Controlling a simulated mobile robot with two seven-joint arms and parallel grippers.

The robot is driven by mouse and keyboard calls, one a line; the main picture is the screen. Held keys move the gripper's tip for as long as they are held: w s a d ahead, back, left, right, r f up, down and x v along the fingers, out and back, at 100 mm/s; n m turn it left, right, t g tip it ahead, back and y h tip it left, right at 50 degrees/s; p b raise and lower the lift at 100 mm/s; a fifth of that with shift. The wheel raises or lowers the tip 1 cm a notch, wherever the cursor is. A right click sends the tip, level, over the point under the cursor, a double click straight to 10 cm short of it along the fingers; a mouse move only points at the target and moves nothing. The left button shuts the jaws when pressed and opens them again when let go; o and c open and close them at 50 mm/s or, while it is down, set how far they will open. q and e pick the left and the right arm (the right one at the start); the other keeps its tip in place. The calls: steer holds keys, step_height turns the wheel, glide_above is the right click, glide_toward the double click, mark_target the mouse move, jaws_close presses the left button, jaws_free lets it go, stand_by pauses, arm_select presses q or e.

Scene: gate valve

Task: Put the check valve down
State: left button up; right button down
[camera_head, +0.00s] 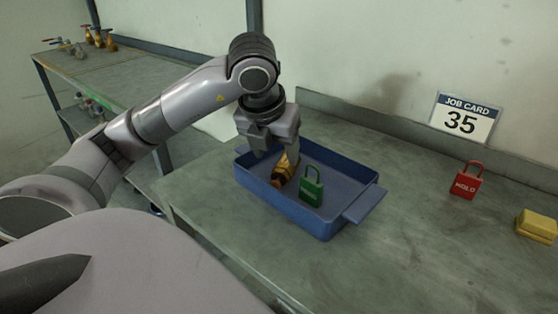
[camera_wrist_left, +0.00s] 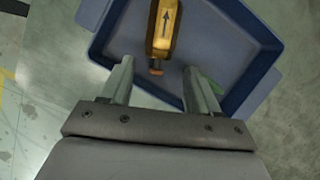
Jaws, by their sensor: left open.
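The check valve (camera_head: 285,173) is a brass-coloured body with a dark arrow on it, lying in the blue tray (camera_head: 363,208) on the bench. In the left wrist view the valve (camera_wrist_left: 163,28) lies beyond my fingertips, roughly centred between them, its near end close to the gap. My left gripper (camera_head: 275,148) points down over the tray at the valve. In the left wrist view its two fingers (camera_wrist_left: 157,68) are spread apart, with a gap to each side of the valve. In the head view the gripper partly hides the valve's upper end. My right gripper is not in view.
A green padlock (camera_head: 311,189) stands beside the valve, seemingly inside the tray. A red padlock (camera_head: 466,182), a yellow block (camera_head: 537,225) and a job card reading 35 (camera_head: 464,120) are to the right. Several brass valves (camera_head: 98,38) stand on the left shelf.

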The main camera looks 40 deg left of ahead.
arm_select(q)
steer(key=p+v, duration=0.1)
steer(key=v, duration=0.4)
steer(key=shift+s+r+p, duration=0.1)
steer(key=shift+r+p, duration=0.15)
steer(key=shift+p, duration=0.05)
stand_by(0.4)
